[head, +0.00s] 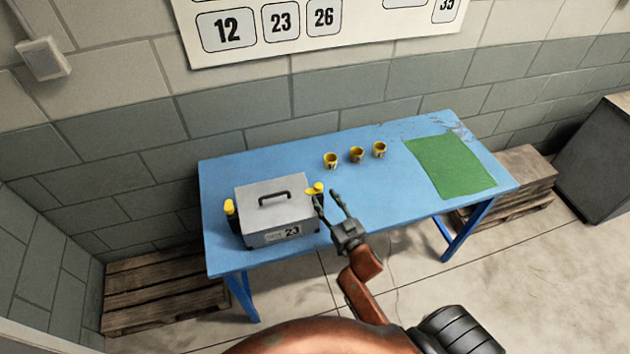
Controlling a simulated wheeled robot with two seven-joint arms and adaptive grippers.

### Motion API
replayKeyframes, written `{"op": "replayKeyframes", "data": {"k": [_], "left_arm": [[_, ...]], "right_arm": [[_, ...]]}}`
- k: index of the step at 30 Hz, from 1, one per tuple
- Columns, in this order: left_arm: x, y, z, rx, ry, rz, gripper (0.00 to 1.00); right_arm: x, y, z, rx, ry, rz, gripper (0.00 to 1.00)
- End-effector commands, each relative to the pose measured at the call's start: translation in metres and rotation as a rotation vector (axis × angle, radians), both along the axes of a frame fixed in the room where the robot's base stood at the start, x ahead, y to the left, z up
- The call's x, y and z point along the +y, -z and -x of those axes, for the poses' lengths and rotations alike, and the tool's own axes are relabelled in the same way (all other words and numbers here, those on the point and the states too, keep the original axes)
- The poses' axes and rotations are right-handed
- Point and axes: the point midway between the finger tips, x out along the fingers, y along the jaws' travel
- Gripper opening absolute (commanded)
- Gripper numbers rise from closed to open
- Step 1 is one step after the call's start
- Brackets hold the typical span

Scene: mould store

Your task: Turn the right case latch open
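A grey case (272,212) with a dark top handle and a "23" label stands at the left of the blue table (370,200). The right case latch (318,187) has a yellow knob on a dark mount at the case's right side. The left case latch (229,207) is a similar yellow piece on the other side. My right gripper (325,195) is at the right latch, its two fingers apart, with nothing seen between them. One fingertip overlaps the latch in the picture; I cannot tell whether they touch. My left gripper is not in view.
Several small yellow cups (357,155) stand at the table's back middle. A green mat (450,167) lies at the right end. The table between the case and the mat is mostly clear. Wooden pallets (165,290) lie on the floor, and a brick wall stands behind.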

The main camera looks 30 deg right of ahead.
Motion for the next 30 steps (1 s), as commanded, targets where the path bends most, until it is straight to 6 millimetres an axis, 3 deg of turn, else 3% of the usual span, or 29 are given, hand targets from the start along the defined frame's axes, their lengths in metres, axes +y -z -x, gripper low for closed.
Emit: {"op": "replayKeyframes", "data": {"k": [8, 15, 25, 30], "left_arm": [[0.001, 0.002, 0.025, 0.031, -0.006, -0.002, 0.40], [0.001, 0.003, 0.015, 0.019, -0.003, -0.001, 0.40], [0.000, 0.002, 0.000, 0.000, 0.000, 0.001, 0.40], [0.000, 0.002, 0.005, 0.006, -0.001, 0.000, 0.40]], "right_arm": [[-0.011, 0.000, -0.038, -0.001, 0.015, 0.001, 0.39], [-0.014, 0.000, -0.062, 0.000, 0.015, 0.001, 0.39], [-0.012, 0.001, -0.067, 0.001, 0.012, 0.001, 0.39], [-0.012, 0.001, -0.067, 0.001, 0.011, 0.001, 0.27]]}}
